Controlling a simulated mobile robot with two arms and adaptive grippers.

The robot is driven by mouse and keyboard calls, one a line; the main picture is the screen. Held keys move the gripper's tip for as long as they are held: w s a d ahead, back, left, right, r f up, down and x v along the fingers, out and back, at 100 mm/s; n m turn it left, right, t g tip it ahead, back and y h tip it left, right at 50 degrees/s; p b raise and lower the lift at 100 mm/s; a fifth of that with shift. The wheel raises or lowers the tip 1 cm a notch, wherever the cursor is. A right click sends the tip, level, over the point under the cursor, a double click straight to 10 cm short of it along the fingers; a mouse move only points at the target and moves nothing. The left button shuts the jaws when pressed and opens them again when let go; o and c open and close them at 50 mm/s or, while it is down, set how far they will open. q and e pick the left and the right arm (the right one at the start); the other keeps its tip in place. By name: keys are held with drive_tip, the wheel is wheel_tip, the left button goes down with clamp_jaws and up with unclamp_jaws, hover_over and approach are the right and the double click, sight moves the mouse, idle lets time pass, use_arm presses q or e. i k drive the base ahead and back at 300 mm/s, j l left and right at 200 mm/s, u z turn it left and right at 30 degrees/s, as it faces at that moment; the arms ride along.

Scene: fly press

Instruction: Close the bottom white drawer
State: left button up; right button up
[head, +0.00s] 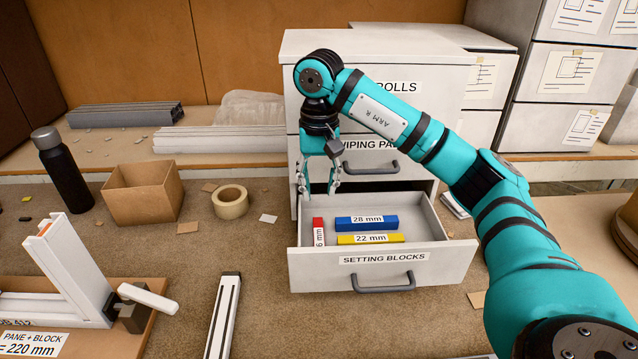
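The bottom white drawer (430,262), labelled "SETTING BLOCKS", is pulled out from the white drawer unit. It has a dark grey bar handle (384,288) on its front. Inside lie a blue 28 mm block (346,224), a yellow 22 mm block (396,239) and a red block (318,226). My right gripper (318,190) points down over the drawer's back left part, above the red block. Its fingers are apart with nothing between them. The two upper drawers look shut; my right arm partly covers their labels. My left gripper is not in the view.
A tape roll (230,203) and an open cardboard box (143,192) stand left of the drawer, with a dark bottle (62,170) further left. A white metal profile (222,318) lies at front left. The bench directly before the drawer front looks mostly clear.

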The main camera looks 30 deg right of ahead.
sight(428, 257)
drive_tip(key=k+j, duration=1.2)
drive_tip(key=k, duration=0.1)
